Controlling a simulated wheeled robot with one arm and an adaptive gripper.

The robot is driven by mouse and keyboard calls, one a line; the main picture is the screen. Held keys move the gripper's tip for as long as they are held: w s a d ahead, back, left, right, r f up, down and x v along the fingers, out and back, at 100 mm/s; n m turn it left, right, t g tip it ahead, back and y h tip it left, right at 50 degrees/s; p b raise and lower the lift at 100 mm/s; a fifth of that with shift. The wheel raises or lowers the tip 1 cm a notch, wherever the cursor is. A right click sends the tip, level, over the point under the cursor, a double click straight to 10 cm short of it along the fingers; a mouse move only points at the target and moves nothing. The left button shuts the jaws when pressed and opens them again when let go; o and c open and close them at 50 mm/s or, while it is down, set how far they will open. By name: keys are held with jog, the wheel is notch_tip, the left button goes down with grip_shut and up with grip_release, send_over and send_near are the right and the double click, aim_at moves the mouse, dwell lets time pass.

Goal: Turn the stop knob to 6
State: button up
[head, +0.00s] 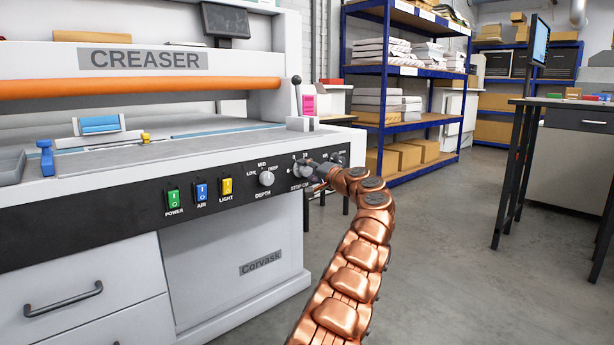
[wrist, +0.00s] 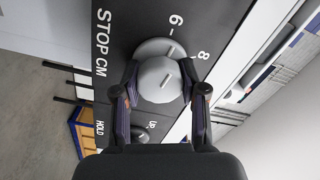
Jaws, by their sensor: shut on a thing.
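The stop knob (wrist: 158,80) is a round grey knob on the black panel, labelled STOP CM (wrist: 102,42), in the wrist view. My gripper (wrist: 160,100) has a finger on each side of it and is shut on it. The short line on the knob's face appears to point between the 6 mark (wrist: 175,20) and the 8 mark (wrist: 203,55). The rest of the scale is hidden by the knob and fingers. In the head view my gripper (head: 312,175) reaches the panel's right part and largely covers the knob.
The depth knob (head: 266,178) and the power (head: 173,197), air and light switches sit left of the stop knob on the creaser's front. A smaller HOLD/UP knob (wrist: 140,136) is close beside my fingers.

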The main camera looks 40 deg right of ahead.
jog(key=shift+f+n+b, duration=0.15)
jog(key=shift+n+b, duration=0.2)
jog(key=shift+n, duration=0.45)
jog(key=o, duration=1.2)
jog(key=shift+c, duration=0.2)
